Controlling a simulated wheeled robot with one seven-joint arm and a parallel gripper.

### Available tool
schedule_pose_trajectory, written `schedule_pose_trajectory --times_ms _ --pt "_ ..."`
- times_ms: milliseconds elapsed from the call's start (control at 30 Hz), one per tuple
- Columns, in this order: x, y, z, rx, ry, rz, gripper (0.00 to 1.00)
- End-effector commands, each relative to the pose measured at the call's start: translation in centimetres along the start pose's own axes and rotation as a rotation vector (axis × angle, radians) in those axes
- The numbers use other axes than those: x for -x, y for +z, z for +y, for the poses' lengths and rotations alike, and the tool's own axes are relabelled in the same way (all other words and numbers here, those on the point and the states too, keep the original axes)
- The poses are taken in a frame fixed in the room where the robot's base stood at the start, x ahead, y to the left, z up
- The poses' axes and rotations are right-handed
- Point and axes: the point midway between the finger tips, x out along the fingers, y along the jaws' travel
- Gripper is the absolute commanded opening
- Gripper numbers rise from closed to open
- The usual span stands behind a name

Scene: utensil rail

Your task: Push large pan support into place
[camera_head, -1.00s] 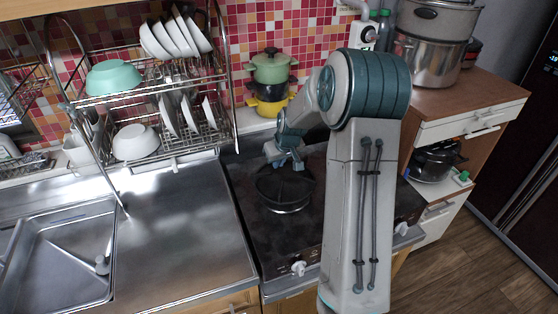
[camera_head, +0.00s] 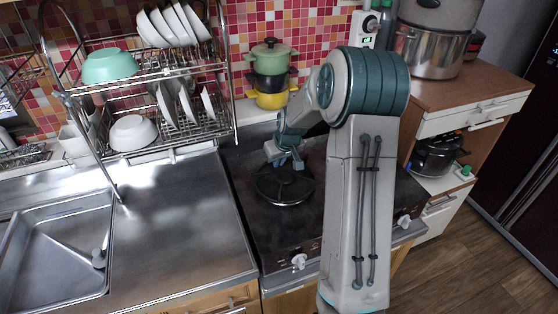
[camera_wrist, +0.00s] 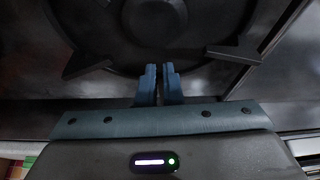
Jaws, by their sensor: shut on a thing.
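The large pan support (camera_head: 270,194) is a black ring with prongs over the left burner of the dark stove (camera_head: 258,232). In the wrist view the pan support (camera_wrist: 235,54) fills the upper part, with one prong pointing left and one right. My gripper (camera_head: 292,166) is at the back of the ring. In the wrist view my gripper (camera_wrist: 161,70) has its two blue fingers close together at the ring's near edge, shut on the support. The exact contact is dark and hard to see. The right part of the stove is largely hidden behind my arm.
A stack of green, black and yellow pots (camera_head: 270,75) stands behind the stove. A dish rack (camera_head: 150,100) with bowls and plates is at the left, above the bare steel counter (camera_head: 180,225). White knobs (camera_head: 299,261) line the stove's front.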

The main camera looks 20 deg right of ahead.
Motion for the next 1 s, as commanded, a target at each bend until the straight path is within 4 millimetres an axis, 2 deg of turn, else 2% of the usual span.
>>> schedule_pose_trajectory --times_ms 1000 --pt "-1.8 0.7 0.0 0.000 0.000 0.001 0.00"
